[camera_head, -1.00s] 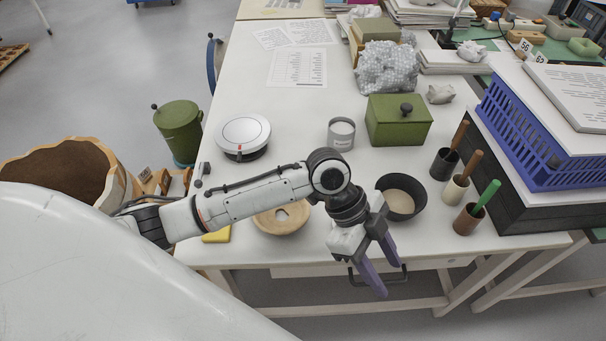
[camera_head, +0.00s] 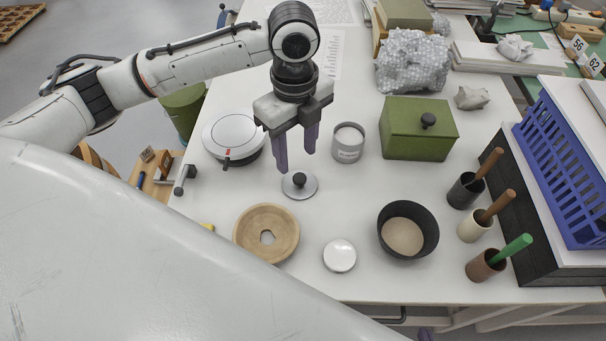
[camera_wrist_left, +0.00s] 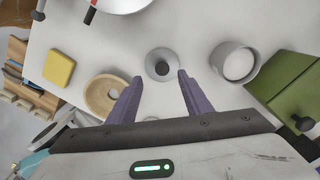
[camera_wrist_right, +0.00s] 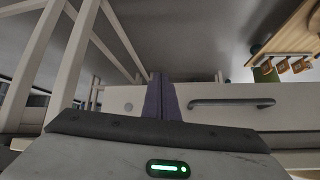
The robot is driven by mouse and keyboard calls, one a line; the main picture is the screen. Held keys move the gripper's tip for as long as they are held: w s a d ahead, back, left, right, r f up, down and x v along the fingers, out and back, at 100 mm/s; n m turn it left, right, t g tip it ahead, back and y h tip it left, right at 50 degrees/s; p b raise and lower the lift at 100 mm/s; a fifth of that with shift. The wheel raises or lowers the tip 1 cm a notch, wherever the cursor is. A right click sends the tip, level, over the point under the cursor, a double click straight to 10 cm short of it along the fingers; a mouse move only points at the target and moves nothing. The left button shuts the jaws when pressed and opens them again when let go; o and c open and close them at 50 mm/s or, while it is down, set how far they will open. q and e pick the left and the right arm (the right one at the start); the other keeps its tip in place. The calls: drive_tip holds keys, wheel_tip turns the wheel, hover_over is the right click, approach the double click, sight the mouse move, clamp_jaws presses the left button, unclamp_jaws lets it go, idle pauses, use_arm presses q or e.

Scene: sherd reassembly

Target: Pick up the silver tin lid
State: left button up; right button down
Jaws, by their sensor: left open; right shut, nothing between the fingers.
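The silver tin lid (camera_head: 290,190), a round disc with a dark knob, lies flat on the white table. It also shows in the left wrist view (camera_wrist_left: 151,70), beyond and between the fingertips. My left gripper (camera_head: 296,160) is open, pointing down above the lid, with nothing between its purple fingers; it seems apart from the lid. A grey open tin (camera_head: 348,152) stands to the right of the lid. My right gripper (camera_wrist_right: 160,80) is shut and empty, low by the table's front near a drawer handle; only a purple tip shows in the head view.
A wooden ring-shaped dish (camera_head: 250,240), a small white-topped disc (camera_head: 340,256) and a black bowl (camera_head: 425,222) are in front. A round white device (camera_head: 232,132) is left of the gripper and a green box (camera_head: 415,140) right. Several handled cups stand at the right.

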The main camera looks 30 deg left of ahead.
sight(299, 177)
use_arm(q)
wheel_tip(299, 177, down, 2)
drive_tip(key=shift+s, duration=0.1)
drive_tip(key=shift+w+d+f, duration=0.1)
drive_tip(key=shift+f, duration=1.25)
drive_tip(key=shift+w+d+f, duration=0.1)
drive_tip(key=shift+f, duration=1.25)
drive_tip(key=c, duration=1.1)
